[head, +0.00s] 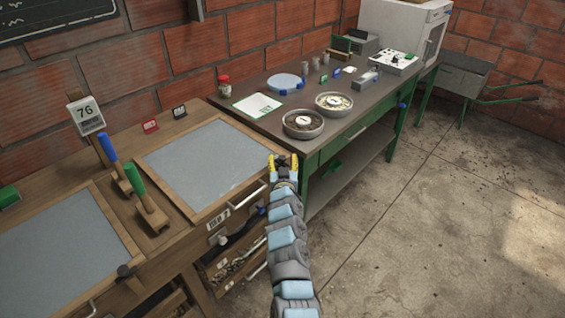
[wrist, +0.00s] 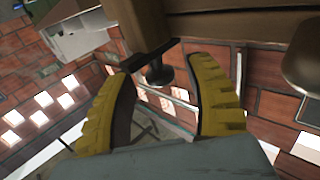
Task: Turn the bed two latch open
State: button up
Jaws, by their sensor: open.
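The right-hand framed bed (head: 205,160) is a grey screen in a wooden frame, with a small label plate (head: 219,215) and a pale bar handle (head: 240,204) on its front. My gripper (head: 283,163) is at this bed's right front corner, with its yellow fingers apart. In the wrist view a dark latch with a round knob (wrist: 158,75) hangs under a wooden edge, between and beyond the tips of my open gripper (wrist: 162,90). I cannot tell whether the fingers touch it. In the head view my gripper largely hides that latch.
A left framed bed (head: 60,250) has a similar dark knob (head: 126,271) at its corner. Blue and green-handled tools (head: 150,208) stand between the beds. A green-legged table (head: 240,102) with pans is behind my gripper. The floor (head: 420,220) at right is clear.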

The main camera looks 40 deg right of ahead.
grip_shut()
jog(key=shift+f+b, duration=0.2)
jog(key=shift+b, duration=0.6)
jog(key=g+h+b, duration=0.1)
jog(key=b, duration=0.4)
jog(key=shift+f+m, duration=0.2)
jog(key=shift+m, duration=0.2)
jog(key=b, duration=0.3)
jog(key=m+g+h+b, duration=0.1)
jog(key=b, duration=0.2)
jog(key=shift+w+a+f+h, duration=0.15)
jog(key=shift+w+a+h, duration=0.05)
jog(key=shift+h, duration=0.1)
jog(key=shift+m+g+h+b, duration=0.5)
jog(key=shift+m+g+b, duration=0.3)
jog(key=shift+g+b, duration=0.3)
jog(key=shift+r+m+g+h, duration=0.3)
jog(key=shift+m+g+h, duration=0.2)
jog(key=shift+g+h, duration=0.1)
jog(key=shift+r, duration=0.1)
